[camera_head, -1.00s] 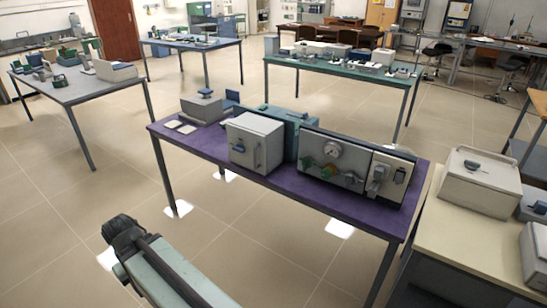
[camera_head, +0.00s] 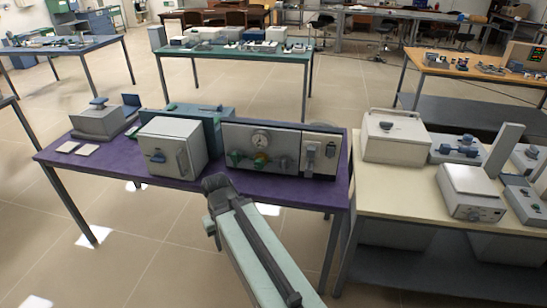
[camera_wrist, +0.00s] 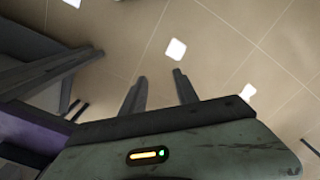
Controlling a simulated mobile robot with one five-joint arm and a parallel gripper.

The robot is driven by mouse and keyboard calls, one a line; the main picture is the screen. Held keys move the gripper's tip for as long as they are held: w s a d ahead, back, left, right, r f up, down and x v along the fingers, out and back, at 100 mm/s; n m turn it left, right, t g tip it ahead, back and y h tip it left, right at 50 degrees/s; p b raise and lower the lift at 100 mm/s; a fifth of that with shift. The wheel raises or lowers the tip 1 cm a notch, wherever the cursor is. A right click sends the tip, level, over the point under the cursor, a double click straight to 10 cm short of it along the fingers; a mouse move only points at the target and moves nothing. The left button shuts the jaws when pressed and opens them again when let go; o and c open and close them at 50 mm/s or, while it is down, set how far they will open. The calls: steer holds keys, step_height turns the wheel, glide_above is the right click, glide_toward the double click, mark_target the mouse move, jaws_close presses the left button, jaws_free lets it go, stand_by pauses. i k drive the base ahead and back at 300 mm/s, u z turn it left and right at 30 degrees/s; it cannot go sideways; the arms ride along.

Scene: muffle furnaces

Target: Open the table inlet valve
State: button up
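The purple table (camera_head: 90,165) bears a grey panel (camera_head: 232,132) with a round gauge (camera_head: 260,139). Below the gauge are a green valve knob (camera_head: 236,157), a yellowish knob (camera_head: 260,160) and a grey knob (camera_head: 283,163). I cannot tell which of them is the table inlet valve. My arm reaches toward the table's front edge, its dark end (camera_head: 216,185) below and in front of the panel. In the wrist view my gripper (camera_wrist: 159,82) has its two fingers apart over bare floor, with nothing between them. The valve knobs do not show there.
A white furnace box (camera_head: 172,148) stands left of the panel, with a smaller grey device (camera_head: 98,120) farther left. A cream bench (camera_head: 395,185) with several instruments adjoins at the right. Table legs stand beneath. The floor in front of the purple table is open.

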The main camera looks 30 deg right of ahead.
mark_target(236, 157)
steer(key=z, duration=0.05)
steer(key=k, duration=1.05)
steer(key=u, duration=0.55)
steer(key=i, duration=1.6)
steer(key=u, duration=0.55)
